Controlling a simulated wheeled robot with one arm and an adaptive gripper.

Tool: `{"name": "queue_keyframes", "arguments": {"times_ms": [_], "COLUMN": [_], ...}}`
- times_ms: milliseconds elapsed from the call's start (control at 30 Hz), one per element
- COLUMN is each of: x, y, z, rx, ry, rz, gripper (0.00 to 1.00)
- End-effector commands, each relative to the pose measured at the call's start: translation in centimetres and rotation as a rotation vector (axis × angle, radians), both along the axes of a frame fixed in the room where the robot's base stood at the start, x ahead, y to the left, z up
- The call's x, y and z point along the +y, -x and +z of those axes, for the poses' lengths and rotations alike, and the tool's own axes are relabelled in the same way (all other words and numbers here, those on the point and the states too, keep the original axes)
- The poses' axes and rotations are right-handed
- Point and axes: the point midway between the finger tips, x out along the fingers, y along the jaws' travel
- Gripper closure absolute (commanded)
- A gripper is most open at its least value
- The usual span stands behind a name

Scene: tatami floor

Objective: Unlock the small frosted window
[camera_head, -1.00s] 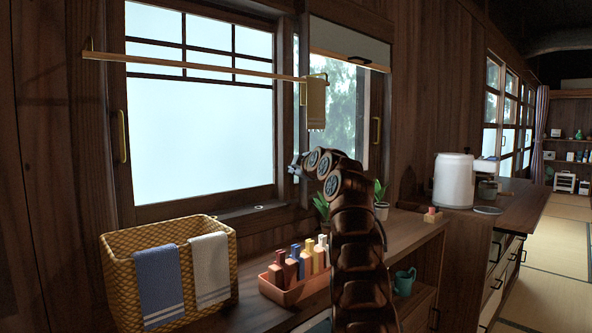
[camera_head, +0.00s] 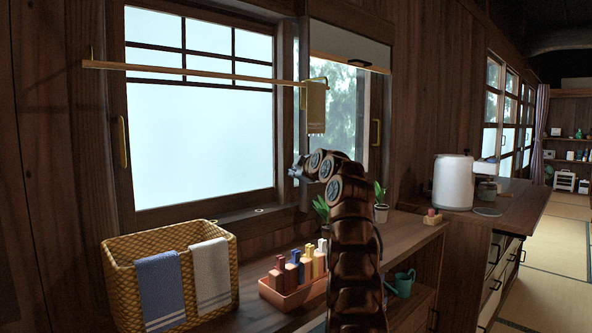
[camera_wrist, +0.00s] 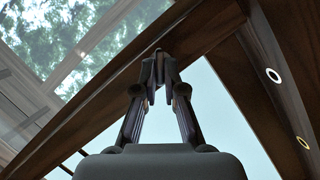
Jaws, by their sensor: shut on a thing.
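The frosted window (camera_head: 200,140) has pale panes in a dark wooden frame at the left of the head view. Its pale glass also shows in the wrist view (camera_wrist: 222,120). My gripper (camera_head: 297,172) is at the window's right-hand stile, beside the gap to the neighbouring pane. In the wrist view my gripper (camera_wrist: 160,78) has its fingers brought together on a small dark piece at the frame, which looks like the window lock. The fingers hide most of that piece, so I cannot tell its position. A brass pull (camera_head: 122,140) is on the window's left stile.
A wooden rail (camera_head: 200,70) with a hanging cloth (camera_head: 316,105) crosses before the window. A white canister (camera_head: 453,182) stands right.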

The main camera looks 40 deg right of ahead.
Motion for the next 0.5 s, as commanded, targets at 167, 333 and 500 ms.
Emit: {"name": "queue_keyframes", "arguments": {"times_ms": [167, 333, 500], "x": [-0.03, -0.1, -0.12], "y": [-0.03, -0.05, -0.06], "z": [0.27, 0.37, 0.56], "rx": [0.001, -0.001, -0.002], "ry": [-0.058, -0.121, -0.212], "rz": [0.0, 0.0, 0.001], "gripper": [1.0, 1.0, 1.0]}}
